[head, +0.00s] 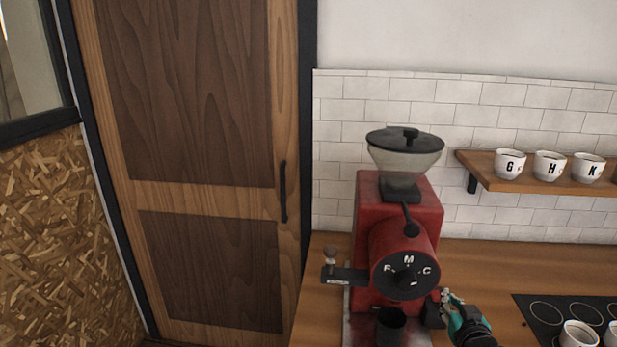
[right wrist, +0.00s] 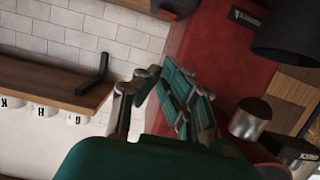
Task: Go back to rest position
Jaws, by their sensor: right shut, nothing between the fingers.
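My right gripper (head: 452,308) is at the lower right of the grinder in the head view, close to the grinder's right side. Its fingers also show in the right wrist view (right wrist: 155,82), shut with nothing between them, in front of the red grinder body. I cannot tell whether they touch it. The red coffee grinder (head: 366,212) stands on the wooden counter, with a clear, black-lidded hopper on top and a dial marked F, M and C. My left gripper is not in view.
A black cup (head: 391,327) stands below the grinder's dial. A wall shelf (head: 478,170) at right holds white cups lettered G, H and K. A black mat (head: 528,308) with white cups lies at the lower right. A wooden door (head: 205,200) is at left.

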